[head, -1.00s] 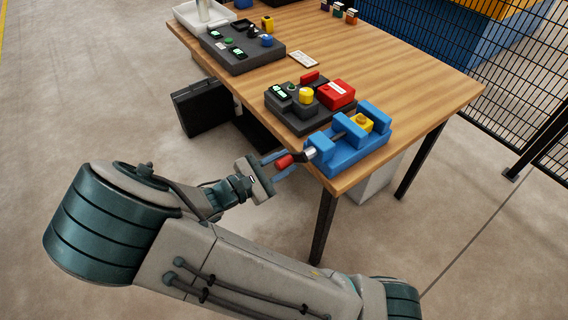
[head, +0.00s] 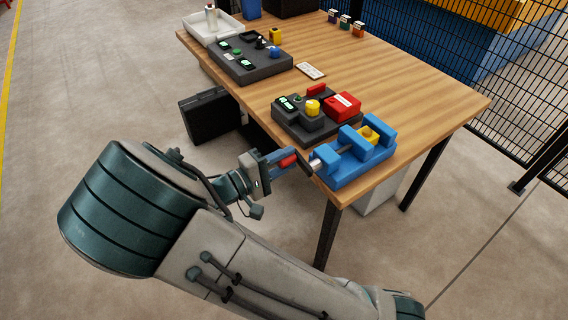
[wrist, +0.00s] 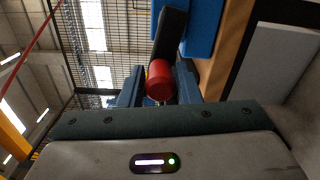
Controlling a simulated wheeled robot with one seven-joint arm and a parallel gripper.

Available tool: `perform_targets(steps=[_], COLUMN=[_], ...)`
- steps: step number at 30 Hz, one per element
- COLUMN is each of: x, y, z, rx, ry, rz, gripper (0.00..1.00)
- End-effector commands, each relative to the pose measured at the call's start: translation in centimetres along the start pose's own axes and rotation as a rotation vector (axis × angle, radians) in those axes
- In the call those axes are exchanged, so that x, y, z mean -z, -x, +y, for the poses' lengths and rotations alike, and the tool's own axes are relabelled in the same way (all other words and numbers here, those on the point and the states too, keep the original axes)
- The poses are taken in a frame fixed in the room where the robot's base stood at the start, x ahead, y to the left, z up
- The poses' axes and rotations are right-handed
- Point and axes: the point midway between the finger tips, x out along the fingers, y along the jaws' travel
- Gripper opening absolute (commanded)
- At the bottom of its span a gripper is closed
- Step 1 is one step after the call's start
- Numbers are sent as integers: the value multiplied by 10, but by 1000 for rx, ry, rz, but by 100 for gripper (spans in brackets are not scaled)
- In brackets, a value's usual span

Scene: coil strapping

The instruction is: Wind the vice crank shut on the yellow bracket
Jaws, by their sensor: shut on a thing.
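The blue vice (head: 343,174) stands at the near right corner of the table. The yellow bracket (head: 369,134) sits between its jaws; I cannot tell whether both jaws touch it. The crank's red handle (head: 289,161) sticks out past the table edge, left of the vice, joined by a dark crank arm (head: 305,165) to a silver shaft (head: 315,165). My gripper (head: 284,158) is shut on the red handle. In the wrist view the handle (wrist: 159,80) lies between the two fingers, with the black crank arm (wrist: 170,32) beyond it.
A dark panel (head: 290,129) with a red box (head: 343,106) and a yellow knob stands beside the vice. Another dark panel (head: 262,72) and a white tray (head: 196,27) are farther back. A black case (head: 213,115) is below the table edge. The table's right side is clear.

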Motion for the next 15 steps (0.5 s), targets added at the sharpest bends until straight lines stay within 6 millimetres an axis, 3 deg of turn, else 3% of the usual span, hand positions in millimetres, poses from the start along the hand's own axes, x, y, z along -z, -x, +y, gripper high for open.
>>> perform_targets(steps=[15], x=[-13], y=[0], z=[19], rx=[-2], ry=[-493], rz=[1], gripper=[7])
